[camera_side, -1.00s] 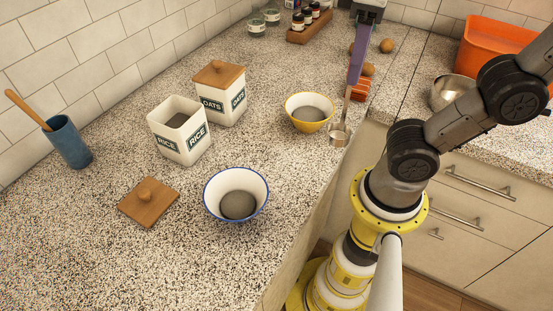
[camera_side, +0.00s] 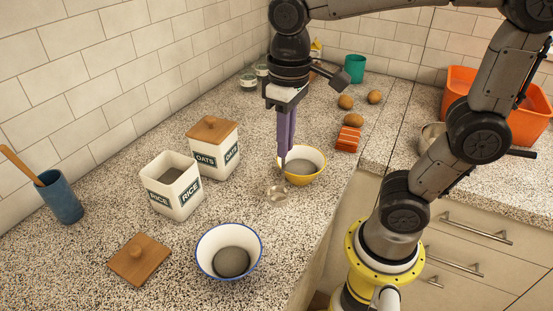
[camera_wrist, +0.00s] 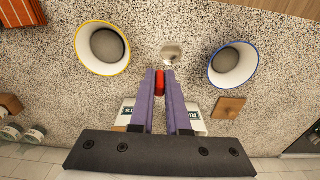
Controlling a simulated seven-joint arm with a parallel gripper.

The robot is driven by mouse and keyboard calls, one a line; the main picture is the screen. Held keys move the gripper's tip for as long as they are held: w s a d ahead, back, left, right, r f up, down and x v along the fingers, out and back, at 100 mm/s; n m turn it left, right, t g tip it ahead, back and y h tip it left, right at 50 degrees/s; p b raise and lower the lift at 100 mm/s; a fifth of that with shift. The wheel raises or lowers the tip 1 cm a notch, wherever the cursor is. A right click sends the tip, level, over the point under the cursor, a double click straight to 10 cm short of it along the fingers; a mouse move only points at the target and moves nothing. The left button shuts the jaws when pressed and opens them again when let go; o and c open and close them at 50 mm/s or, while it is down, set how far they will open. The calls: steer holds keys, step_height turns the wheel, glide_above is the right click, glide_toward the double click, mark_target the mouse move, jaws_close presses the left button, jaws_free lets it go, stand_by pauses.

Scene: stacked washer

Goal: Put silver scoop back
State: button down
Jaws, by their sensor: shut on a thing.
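The silver scoop (camera_side: 277,195) hangs below my gripper (camera_side: 282,166), just left of the yellow-rimmed bowl (camera_side: 303,176). My purple fingers are shut on it and point down. In the wrist view the scoop (camera_wrist: 171,51) lies beyond the fingertips (camera_wrist: 161,71), between the yellow-rimmed and blue-rimmed bowls. A red piece shows between the fingers; I cannot tell if it is the scoop's handle. The open RICE canister (camera_side: 158,190) holds dark contents. Its likely wooden lid (camera_side: 140,258) lies on the counter. The height of the scoop above the counter is unclear.
The closed OATS canister (camera_side: 230,157) stands behind RICE. The blue-rimmed bowl (camera_side: 203,252) sits at the front, with grey contents. A blue cup (camera_side: 62,200) with a wooden utensil stands left. Striped orange item (camera_side: 347,141) and several brown round items lie right. The counter between is clear.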

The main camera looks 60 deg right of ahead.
steer(key=shift+w+a+f, duration=0.1)
steer(key=shift+w+f, duration=0.35)
steer(key=shift+f, duration=0.15)
steer(key=shift+w+f, duration=0.2)
steer(key=shift+f, duration=0.8)
steer(key=shift+w+f, duration=0.2)
steer(key=shift+f, duration=0.9)
steer(key=c, duration=0.9)
jaws_free()
